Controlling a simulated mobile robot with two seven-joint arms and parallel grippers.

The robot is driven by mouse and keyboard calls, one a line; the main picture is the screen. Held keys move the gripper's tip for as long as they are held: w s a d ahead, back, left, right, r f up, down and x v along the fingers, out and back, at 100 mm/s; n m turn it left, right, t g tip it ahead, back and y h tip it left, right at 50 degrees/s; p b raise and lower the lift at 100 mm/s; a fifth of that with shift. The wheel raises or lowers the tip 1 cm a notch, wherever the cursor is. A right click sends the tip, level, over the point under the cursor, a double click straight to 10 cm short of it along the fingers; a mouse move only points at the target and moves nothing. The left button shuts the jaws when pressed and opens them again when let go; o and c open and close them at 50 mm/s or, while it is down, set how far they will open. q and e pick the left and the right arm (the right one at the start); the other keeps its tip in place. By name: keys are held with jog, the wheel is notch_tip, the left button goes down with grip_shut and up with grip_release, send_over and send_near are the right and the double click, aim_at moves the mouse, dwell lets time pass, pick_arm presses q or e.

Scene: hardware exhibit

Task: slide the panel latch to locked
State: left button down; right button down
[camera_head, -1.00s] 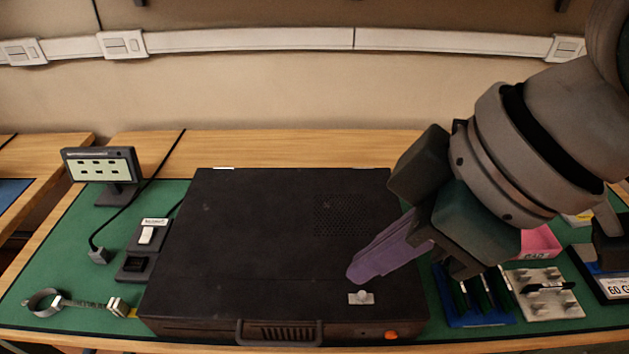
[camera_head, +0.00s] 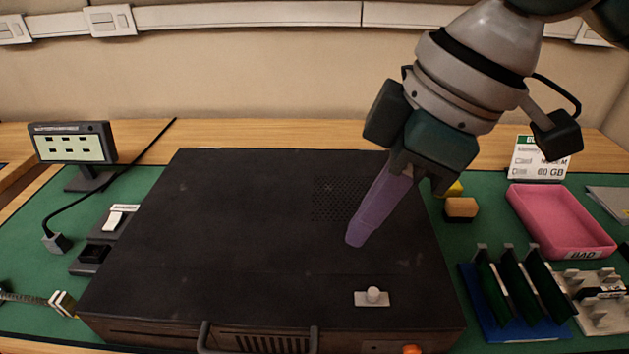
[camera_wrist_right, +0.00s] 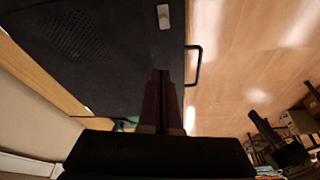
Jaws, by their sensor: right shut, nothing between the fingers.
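The panel latch (camera_head: 372,299) is a small pale plate with a round knob near its middle, on the top of the black case (camera_head: 250,220) near its front right. It also shows in the right wrist view (camera_wrist_right: 163,17), at the top. My right gripper (camera_head: 355,241) has purple fingers pressed together with nothing between them. Its tips are above the case, behind and slightly left of the latch, apart from it. The fingers also show in the right wrist view (camera_wrist_right: 160,76). My left gripper is not in view.
A front handle (camera_head: 204,338) and an orange button (camera_head: 412,349) are on the case's front. A pink tray (camera_head: 560,240), a blue rack (camera_head: 490,325) and a white fixture (camera_head: 603,318) lie to the right. A small display (camera_head: 72,145) and a switch box (camera_head: 108,232) stand left.

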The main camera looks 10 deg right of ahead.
aim_at(377, 289)
jog(key=b+x, duration=0.2)
jog(key=x, duration=0.8)
jog(key=shift+a+f, duration=0.1)
jog(key=shift+f, duration=0.2)
jog(key=d, duration=0.1)
jog(key=s+d+p, duration=0.1)
jog(key=shift+s+d+r, duration=0.15)
jog(key=shift+d+r, duration=0.2)
jog(key=shift+d, duration=0.05)
jog(key=shift+s+d+f, duration=0.1)
jog(key=shift+s+d, duration=0.2)
jog(key=shift+d, duration=0.2)
jog(key=shift+s+d+r+p, duration=0.1)
jog(key=shift+s+d+p, duration=0.05)
jog(key=shift+d+p, duration=0.4)
jog(key=shift+s+d+r+p, duration=0.1)
jog(key=shift+s+d+p, duration=0.05)
jog(key=shift+d+p, duration=0.4)
jog(key=shift+d+f, duration=0.15)
jog(key=shift+f, duration=0.05)
